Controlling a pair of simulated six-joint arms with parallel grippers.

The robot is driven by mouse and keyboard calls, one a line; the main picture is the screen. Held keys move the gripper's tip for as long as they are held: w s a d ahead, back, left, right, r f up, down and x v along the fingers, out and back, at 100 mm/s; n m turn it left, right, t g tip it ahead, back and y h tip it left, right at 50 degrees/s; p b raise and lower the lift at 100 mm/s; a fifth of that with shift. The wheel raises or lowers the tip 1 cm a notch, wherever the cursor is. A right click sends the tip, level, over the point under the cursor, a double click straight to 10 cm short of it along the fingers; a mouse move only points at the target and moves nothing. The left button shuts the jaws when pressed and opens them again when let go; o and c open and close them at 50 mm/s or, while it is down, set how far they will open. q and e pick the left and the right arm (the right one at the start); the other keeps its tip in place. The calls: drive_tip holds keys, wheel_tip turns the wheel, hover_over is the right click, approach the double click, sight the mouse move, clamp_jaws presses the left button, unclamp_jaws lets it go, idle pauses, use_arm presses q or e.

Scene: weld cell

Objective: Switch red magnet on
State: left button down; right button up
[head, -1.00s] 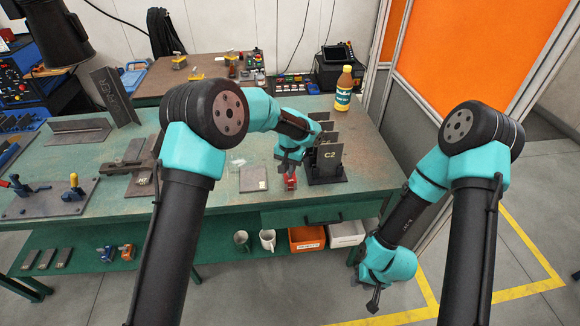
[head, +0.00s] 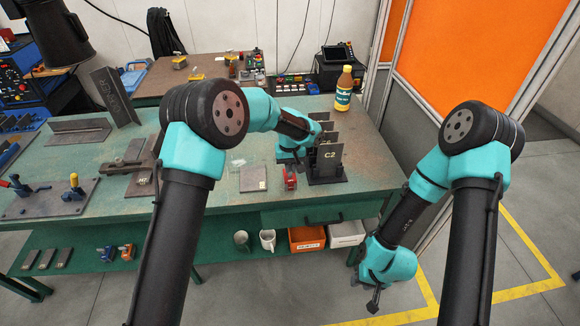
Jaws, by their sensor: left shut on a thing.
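The red magnet (head: 290,178) stands on the green bench top, just left of the dark plate holder marked C2. My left gripper (head: 295,162) is at the magnet, right behind and above it. It is shut on the magnet, but its fingertips are mostly hidden, so the exact part held is not clear. The magnet's switch position is too small to read. My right gripper (head: 374,297) hangs low in front of the bench, off to the right, with nothing seen in it. Its finger opening is not clear.
The plate holder with the C2 plate (head: 329,160) stands close to the right of the magnet. A flat grey plate (head: 253,179) lies to its left. A bottle (head: 343,90) stands at the back right. Mugs and bins (head: 307,238) are on the lower shelf.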

use_arm(q)
drive_tip(key=c, duration=1.2)
unclamp_jaws()
drive_tip(key=shift+r, duration=0.1)
wheel_tip(320, 180, up, 17)
drive_tip(key=shift+r, duration=0.1)
